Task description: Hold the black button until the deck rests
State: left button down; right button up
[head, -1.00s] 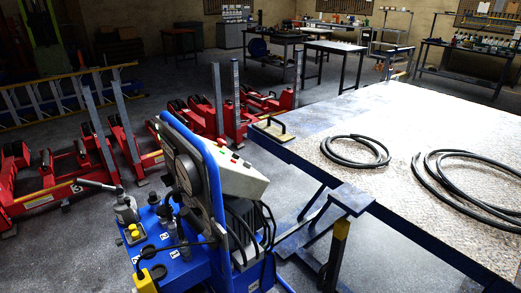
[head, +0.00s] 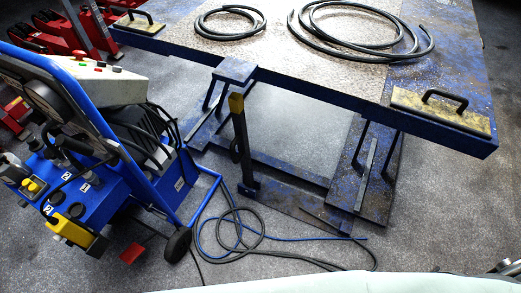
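The lift deck (head: 330,62) is a large blue-edged platform with a worn metal top. It stands raised above its blue floor frame (head: 290,170), with open space between. A pale control box (head: 105,85) is at the left on a blue wheeled unit (head: 95,190). Small red, green and dark buttons (head: 98,66) sit on its top; they are too small for me to tell which is the black one or whether any is pressed. Neither of my grippers shows clearly in the head view.
Black hose coils (head: 228,22) and a handled yellow plate (head: 440,110) lie on the deck. Loose hoses (head: 260,240) and a red pedal (head: 132,253) are on the floor. Red jacks (head: 95,25) stand behind.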

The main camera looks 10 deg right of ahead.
aim_at(69, 243)
jog(key=j+u, duration=0.15)
jog(key=u, duration=0.35)
jog(key=k+j+u, duration=0.1)
jog(key=u, duration=0.35)
jog(key=j+u, duration=0.3)
jog(key=u, duration=0.2)
jog(key=i+j+z, duration=0.15)
jog(key=j, duration=0.15)
jog(key=i+j+z, duration=0.2)
jog(key=j+z, duration=0.15)
jog(key=j, duration=0.2)
